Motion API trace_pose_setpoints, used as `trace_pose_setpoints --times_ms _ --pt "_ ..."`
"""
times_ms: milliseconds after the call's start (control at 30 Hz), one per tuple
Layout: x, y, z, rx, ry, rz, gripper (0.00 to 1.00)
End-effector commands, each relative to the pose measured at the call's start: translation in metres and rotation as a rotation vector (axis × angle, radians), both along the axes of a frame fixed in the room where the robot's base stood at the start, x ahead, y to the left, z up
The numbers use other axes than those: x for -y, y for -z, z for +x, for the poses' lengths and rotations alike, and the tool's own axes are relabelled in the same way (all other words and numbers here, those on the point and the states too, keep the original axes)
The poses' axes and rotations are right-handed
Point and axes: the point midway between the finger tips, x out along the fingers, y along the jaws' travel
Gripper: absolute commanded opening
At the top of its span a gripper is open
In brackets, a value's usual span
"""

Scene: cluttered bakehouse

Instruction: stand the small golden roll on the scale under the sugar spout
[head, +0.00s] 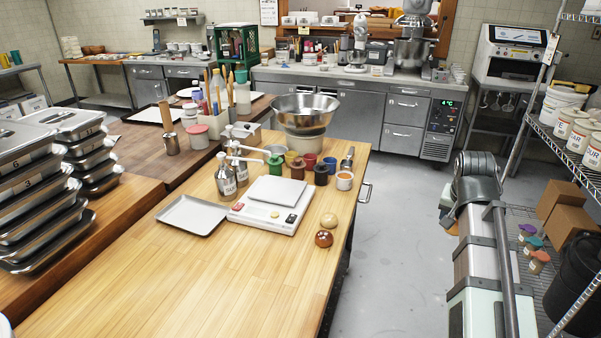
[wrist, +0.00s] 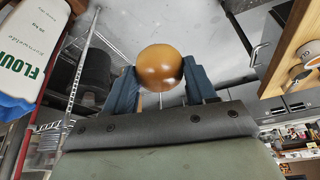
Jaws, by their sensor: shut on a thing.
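The small golden roll (wrist: 160,67) is round and shiny brown-gold in the wrist view. My gripper (wrist: 158,88) is shut on it, with one dark blue finger on each side. The white scale (head: 265,221), with a pale square pan, lies on the wooden table in the head view. Two metal pump bottles (head: 226,184) stand at its left back; their white spouts point right, towards the scale pan. Their labels are too small to read fully. The pan looks empty. In the head view the roll in my grip cannot be made out.
A dark brown roll (head: 323,239) and a pale bun (head: 329,220) sit right of the scale. A grey tray (head: 192,215) lies left of it. Several coloured pots and a steel bowl (head: 304,108) stand behind. The table's front is clear.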

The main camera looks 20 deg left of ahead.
Motion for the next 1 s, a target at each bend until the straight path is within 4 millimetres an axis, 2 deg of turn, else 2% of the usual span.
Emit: trace_pose_setpoints --times_ms 167,267,667,1000 --pt "-0.031 0.003 -0.001 0.000 -0.050 0.000 0.39" --pt "-0.059 0.008 -0.002 -0.001 -0.094 0.000 0.39" --pt "-0.189 0.028 0.009 -0.001 -0.287 0.000 0.39" --pt "-0.310 0.043 0.024 0.000 -0.500 0.000 0.39"
